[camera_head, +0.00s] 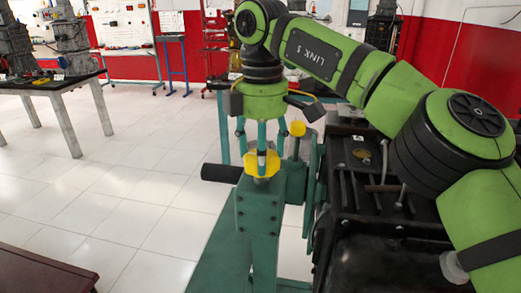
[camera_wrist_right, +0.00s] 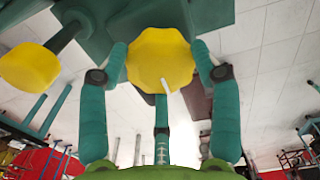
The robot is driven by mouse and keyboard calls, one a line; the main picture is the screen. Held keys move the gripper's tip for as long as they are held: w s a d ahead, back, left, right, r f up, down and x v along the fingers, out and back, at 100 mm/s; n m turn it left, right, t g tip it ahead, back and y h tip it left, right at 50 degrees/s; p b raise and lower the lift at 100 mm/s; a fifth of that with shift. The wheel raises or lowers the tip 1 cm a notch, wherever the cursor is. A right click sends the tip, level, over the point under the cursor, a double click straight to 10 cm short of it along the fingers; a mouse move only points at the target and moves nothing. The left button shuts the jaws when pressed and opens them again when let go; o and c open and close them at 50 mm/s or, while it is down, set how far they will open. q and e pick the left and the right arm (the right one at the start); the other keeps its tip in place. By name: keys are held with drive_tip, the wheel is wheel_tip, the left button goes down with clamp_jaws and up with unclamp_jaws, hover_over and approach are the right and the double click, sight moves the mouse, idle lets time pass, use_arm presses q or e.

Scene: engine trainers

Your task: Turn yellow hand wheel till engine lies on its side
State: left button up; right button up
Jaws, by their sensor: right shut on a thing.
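The yellow hand wheel (camera_head: 262,163) sits on top of the green engine stand. My right gripper (camera_head: 262,150) reaches down on it from above, its teal fingers closed around the rim. In the right wrist view the eight-sided wheel (camera_wrist_right: 158,60) lies between the fingertips of my right gripper (camera_wrist_right: 161,72), one finger on each side and a third below. The dark engine (camera_head: 365,235) is mounted at the right of the stand, partly hidden by my green right arm. I cannot tell its tilt for sure. My left gripper is out of view.
A second yellow knob (camera_head: 297,128) stands just behind the wheel; it also shows in the wrist view (camera_wrist_right: 29,68). A black handle (camera_head: 221,173) sticks out left of the stand (camera_head: 258,215). A table (camera_head: 60,84) stands at far left. The tiled floor between is clear.

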drive_tip(key=o, duration=1.1)
drive_tip(key=shift+d, duration=0.3)
drive_tip(key=shift+o, duration=0.2)
drive_tip(key=shift+a, duration=0.2)
